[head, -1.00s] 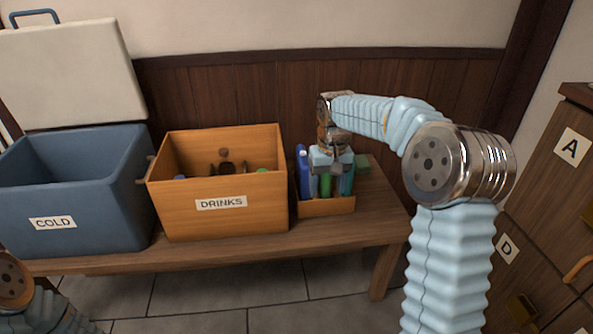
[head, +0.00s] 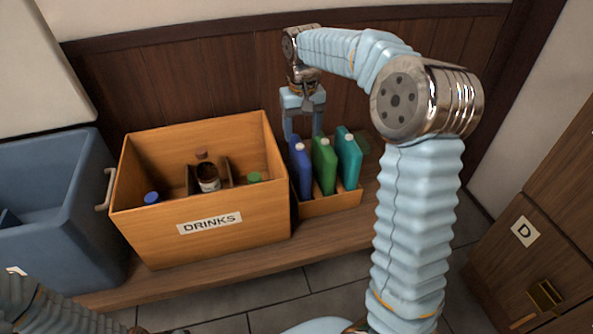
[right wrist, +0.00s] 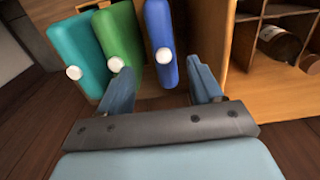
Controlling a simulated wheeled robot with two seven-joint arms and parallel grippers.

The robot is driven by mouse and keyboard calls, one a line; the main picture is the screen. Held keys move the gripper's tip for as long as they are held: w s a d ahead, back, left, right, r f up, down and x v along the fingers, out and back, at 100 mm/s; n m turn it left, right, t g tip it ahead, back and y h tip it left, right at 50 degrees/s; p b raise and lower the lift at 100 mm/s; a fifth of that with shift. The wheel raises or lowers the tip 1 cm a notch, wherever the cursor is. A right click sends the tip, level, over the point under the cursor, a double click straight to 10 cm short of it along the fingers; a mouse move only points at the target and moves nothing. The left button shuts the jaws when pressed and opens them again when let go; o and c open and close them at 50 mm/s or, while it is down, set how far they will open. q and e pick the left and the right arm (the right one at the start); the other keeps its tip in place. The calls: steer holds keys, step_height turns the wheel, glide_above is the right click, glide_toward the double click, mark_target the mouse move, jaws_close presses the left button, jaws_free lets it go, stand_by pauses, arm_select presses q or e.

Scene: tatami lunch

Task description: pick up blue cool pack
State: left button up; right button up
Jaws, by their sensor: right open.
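The blue cool pack (head: 301,170) stands upright with a white cap in a small wooden rack (head: 330,204), at the left of a green pack (head: 323,166) and a teal pack (head: 348,158). My right gripper (head: 303,132) is open and empty, behind and above the blue pack. In the right wrist view the blue pack (right wrist: 160,40) lies ahead, between the lines of the two open fingers (right wrist: 162,88). The left finger there is near the green pack (right wrist: 117,45). Only part of my left arm shows at the lower left; its gripper is not visible.
The orange DRINKS box (head: 205,245) stands just left of the rack with several bottles inside. The blue COLD cooler (head: 65,200) is further left. All stand on a wooden bench (head: 240,261). A wood-panelled wall (head: 200,80) is close behind.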

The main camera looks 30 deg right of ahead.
mark_target(302, 147)
step_height(302, 147, down, 5)
steer(key=shift+f, duration=0.1)
steer(key=f, duration=0.5)
steer(key=shift+a, duration=0.25)
jaws_close()
